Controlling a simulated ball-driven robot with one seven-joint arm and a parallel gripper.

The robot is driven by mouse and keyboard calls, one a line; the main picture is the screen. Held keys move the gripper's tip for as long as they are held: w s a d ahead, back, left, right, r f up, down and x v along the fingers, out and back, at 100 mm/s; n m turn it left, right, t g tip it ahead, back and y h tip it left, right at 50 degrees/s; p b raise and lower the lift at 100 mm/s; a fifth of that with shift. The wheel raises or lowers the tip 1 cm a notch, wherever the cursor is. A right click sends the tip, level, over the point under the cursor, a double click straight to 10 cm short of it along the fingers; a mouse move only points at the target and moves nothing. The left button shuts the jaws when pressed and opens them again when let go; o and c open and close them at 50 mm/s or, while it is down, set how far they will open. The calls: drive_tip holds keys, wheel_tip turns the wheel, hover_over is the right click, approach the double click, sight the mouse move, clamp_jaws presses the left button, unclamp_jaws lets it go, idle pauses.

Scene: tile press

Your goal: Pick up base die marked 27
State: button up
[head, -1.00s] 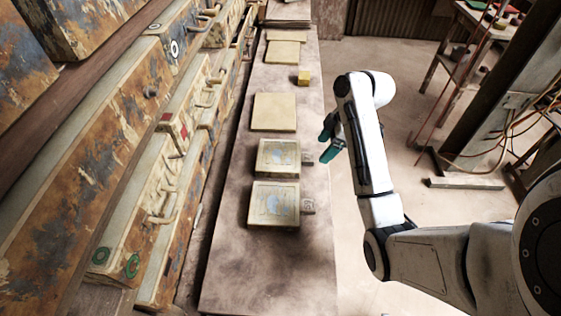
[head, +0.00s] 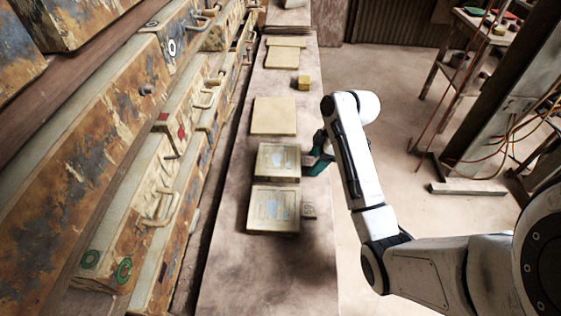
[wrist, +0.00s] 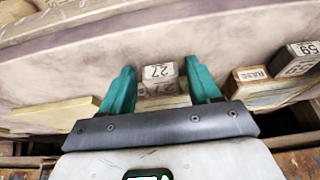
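The die marked 27 (wrist: 158,72) is a small pale block with a dark-framed number on its face, in the middle of the wrist view. My gripper (wrist: 160,67) is open, with one teal finger on each side of the die and a visible gap on both sides. In the head view my gripper (head: 318,157) is at the right edge of the second-nearest square tile block (head: 278,159). The fingers mostly hide the die there.
Another die (wrist: 296,60), seemingly marked 59, sits right in the wrist view by a block labelled BASE. The nearest tile block (head: 273,208) has a small die (head: 309,211) beside it. A plain slab (head: 274,116) and yellow cube (head: 303,83) lie farther along the bench.

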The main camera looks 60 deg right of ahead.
clamp_jaws()
idle(0.3)
drive_tip(key=shift+w+r, duration=0.1)
drive_tip(key=shift+r, duration=0.1)
